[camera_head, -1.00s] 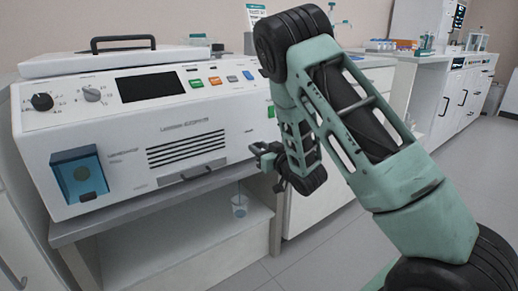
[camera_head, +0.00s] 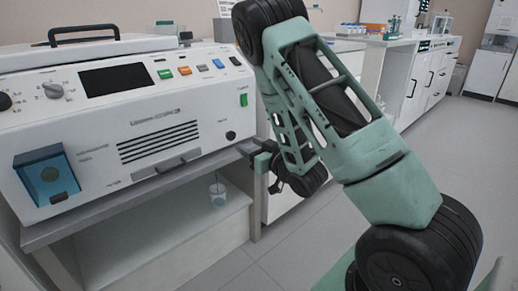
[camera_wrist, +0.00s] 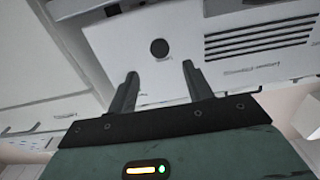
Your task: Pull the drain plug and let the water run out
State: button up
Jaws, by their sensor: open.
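The drain plug (camera_head: 230,135) is a round black knob low on the right of the white machine's front (camera_head: 185,110). It is seated in the panel. In the wrist view the plug (camera_wrist: 159,48) lies ahead of my gripper (camera_wrist: 160,73), roughly centred between the two fingertips and beyond them. My gripper is open and empty, its fingers apart from the plug. In the head view my gripper (camera_head: 252,150) is just right of and below the plug.
The machine stands on a grey bench (camera_head: 130,205) with open space beneath. A handle (camera_head: 172,165) juts out under the vent slots. A white cabinet (camera_head: 285,200) stands close behind my gripper. The floor (camera_head: 440,140) on the right is clear.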

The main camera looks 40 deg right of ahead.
jog(key=shift+s+p, duration=1.95)
jog(key=shift+p, duration=0.05)
